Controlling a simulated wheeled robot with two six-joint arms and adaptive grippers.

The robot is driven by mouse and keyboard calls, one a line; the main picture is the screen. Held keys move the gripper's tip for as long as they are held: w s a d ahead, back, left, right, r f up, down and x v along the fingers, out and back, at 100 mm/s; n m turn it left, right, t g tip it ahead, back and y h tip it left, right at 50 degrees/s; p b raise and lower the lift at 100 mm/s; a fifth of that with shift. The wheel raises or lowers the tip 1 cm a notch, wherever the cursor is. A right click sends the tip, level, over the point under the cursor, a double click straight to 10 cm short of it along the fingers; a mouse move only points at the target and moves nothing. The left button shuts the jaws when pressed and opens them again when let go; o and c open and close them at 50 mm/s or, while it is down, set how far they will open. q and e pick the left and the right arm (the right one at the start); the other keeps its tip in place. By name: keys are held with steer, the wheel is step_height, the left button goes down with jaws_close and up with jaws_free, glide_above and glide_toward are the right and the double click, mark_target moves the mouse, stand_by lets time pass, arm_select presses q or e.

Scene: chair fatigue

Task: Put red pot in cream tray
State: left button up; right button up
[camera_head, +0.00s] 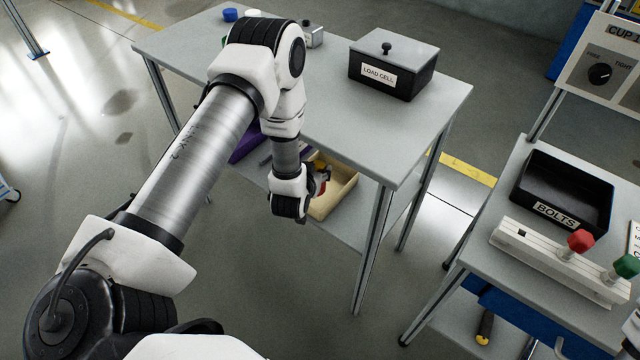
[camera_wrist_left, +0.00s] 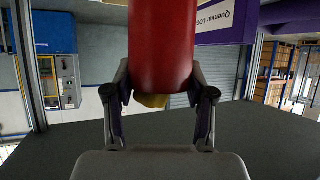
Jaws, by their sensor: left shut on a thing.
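My left gripper (camera_head: 321,176) is at the lower shelf of the grey table, at the cream tray (camera_head: 346,190). My wrist hides part of the tray. In the left wrist view my left gripper (camera_wrist_left: 160,82) is shut on the red pot (camera_wrist_left: 162,40), a smooth red cylinder between its two fingers. Only a small red patch of the pot (camera_head: 324,187) shows in the head view, in front of the tray's inside. I cannot tell whether the pot touches the tray floor. My right gripper is not in view.
The table top (camera_head: 335,110) is above the shelf, with a load cell box (camera_head: 393,70) on it. A purple box (camera_head: 245,143) is left of the tray. Table legs (camera_head: 373,250) stand at the right. A bench with a black bolts bin (camera_head: 562,190) is farther right.

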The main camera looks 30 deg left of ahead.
arm_select(q)
step_height(320, 180, down, 7)
steer(key=shift+f+b, duration=0.2)
steer(key=shift+b, duration=0.3)
steer(key=shift+f, duration=0.15)
steer(key=o, duration=1.2)
